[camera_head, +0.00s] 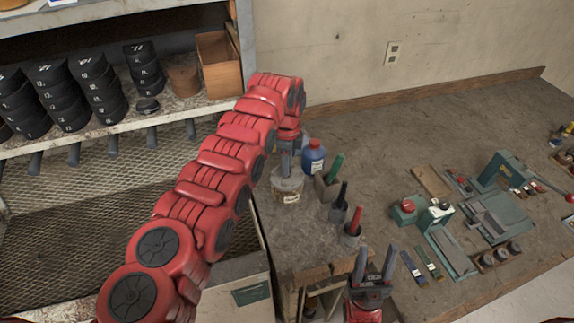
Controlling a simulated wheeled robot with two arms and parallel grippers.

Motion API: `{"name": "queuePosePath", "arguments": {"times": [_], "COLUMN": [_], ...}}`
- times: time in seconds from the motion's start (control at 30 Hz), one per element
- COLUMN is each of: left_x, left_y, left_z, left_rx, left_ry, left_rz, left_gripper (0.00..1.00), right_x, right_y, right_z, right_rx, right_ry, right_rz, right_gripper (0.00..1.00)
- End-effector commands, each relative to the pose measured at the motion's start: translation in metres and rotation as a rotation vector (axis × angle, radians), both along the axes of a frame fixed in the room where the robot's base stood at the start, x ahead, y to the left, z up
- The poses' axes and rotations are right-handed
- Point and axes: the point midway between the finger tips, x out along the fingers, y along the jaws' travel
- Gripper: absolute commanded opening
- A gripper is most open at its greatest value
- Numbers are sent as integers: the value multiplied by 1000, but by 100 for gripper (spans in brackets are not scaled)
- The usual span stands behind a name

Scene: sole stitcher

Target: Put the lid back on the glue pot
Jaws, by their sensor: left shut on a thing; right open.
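The glue pot (287,195) is a pale, labelled round tub standing near the left edge of the workbench. My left gripper (287,168) points down directly over the pot's top and is shut on the lid. The lid is mostly hidden by the gripper and arm, and I cannot tell whether it touches the pot's rim. My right gripper (374,262) is open and empty, low in the picture by the bench's front edge.
A blue bottle with a red cap (314,157) stands close behind the pot. Holders with a green-handled tool (335,168), a black one (341,196) and a red one (355,220) stand to its right. The back of the workbench (420,130) is clear.

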Motion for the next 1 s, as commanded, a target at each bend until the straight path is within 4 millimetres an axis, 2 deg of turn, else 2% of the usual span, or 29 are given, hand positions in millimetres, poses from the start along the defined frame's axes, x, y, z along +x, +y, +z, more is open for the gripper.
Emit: {"name": "queuePosePath", "arguments": {"times": [1.0], "left_x": [0], "left_y": [0], "left_z": [0], "left_rx": [0], "left_ry": [-1], "left_rz": [0], "left_gripper": [0], "right_x": [0], "right_y": [0], "right_z": [-10], "right_rx": [0], "right_ry": [0], "right_rz": [0], "right_gripper": [50]}}
